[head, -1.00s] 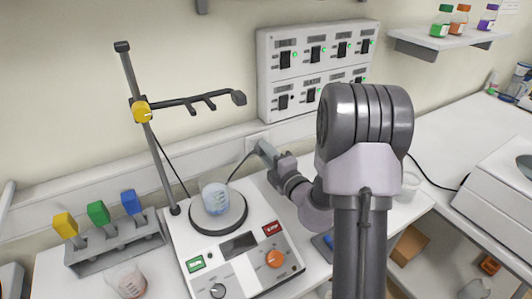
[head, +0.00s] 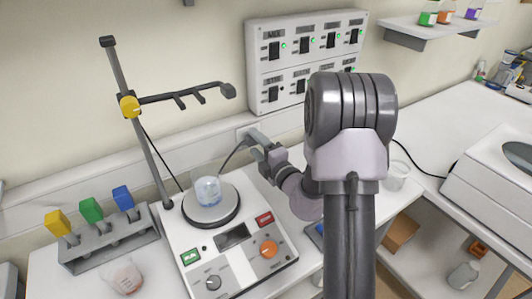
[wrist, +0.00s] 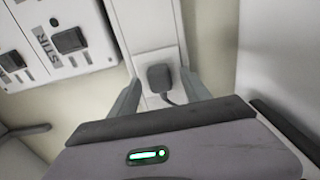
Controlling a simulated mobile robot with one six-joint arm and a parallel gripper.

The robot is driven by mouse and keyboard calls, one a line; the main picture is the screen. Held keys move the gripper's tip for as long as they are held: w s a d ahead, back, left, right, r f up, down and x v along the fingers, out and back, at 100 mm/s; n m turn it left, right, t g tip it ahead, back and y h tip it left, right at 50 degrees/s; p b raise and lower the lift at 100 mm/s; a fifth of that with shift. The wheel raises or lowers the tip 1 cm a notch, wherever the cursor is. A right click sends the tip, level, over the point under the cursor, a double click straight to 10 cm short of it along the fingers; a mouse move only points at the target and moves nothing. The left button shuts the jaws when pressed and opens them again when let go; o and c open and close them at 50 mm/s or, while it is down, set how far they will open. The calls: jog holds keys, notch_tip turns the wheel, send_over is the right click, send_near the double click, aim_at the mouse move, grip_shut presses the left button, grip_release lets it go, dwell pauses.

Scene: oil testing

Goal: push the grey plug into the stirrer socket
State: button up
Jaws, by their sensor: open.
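The grey plug (wrist: 160,78) sits against the white stirrer socket (wrist: 150,57) on the wall trunking, its cable hanging from its lower side. I see no clear gap between them, but cannot tell how deep the plug is in. In the wrist view the fingers of my gripper (wrist: 160,90) stand apart on either side of the plug, not closed on it. In the head view my gripper (head: 262,150) is at the wall, just below the plug (head: 257,136), with the cable running left to the stirrer (head: 238,240).
A beaker (head: 207,190) stands on the stirrer plate beside the metal stand (head: 140,130). A switch panel (head: 300,60) is on the wall above the socket. A rack (head: 110,245) with coloured-handled tools is at left.

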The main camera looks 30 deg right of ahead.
jog(key=s+p, duration=0.9)
jog(key=s, duration=0.7)
jog(key=shift+s+d, duration=0.3)
jog(key=shift+s, duration=0.1)
